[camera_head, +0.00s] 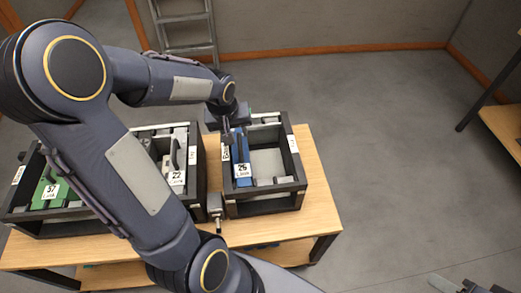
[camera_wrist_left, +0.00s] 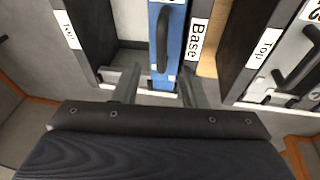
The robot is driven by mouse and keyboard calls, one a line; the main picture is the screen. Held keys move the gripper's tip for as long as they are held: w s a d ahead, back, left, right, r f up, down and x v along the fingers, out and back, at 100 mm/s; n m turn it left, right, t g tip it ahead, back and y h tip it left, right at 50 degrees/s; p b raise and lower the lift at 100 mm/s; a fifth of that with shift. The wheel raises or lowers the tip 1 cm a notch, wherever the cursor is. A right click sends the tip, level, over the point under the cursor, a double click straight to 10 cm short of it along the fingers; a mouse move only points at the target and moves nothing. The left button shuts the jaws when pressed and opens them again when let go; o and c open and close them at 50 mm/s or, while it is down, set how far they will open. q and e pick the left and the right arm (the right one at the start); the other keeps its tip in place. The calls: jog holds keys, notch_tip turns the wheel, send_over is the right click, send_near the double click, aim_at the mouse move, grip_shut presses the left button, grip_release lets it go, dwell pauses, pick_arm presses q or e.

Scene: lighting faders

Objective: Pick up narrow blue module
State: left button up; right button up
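The narrow blue module (camera_head: 241,155) stands upright in the left part of the right-hand black rack (camera_head: 262,207) and bears a white label reading 26. In the left wrist view the blue module (camera_wrist_left: 176,50) shows a dark vertical handle (camera_wrist_left: 163,38). My left gripper (camera_head: 229,132) is over the far end of the module. Its two fingers (camera_wrist_left: 158,88) are apart and empty, one left of the blue module and one near its right edge. Whether they touch it I cannot tell. Part of my right gripper (camera_head: 458,286) shows at the bottom right edge.
A second black rack (camera_head: 90,226) on the left holds a green module (camera_head: 50,190) and a grey module labelled 22 (camera_head: 175,178). A small grey device (camera_head: 216,206) sits between the racks at the front. The wooden table (camera_head: 318,205) is bare on the right. A ladder (camera_head: 186,30) stands behind.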

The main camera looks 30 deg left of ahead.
aim_at(239, 141)
pick_arm(q)
jog(key=x, duration=0.7)
jog(key=shift+s+f, duration=0.1)
jog(key=shift+f, duration=0.15)
grip_shut()
jog(key=shift+r, duration=0.15)
dwell(1.0)
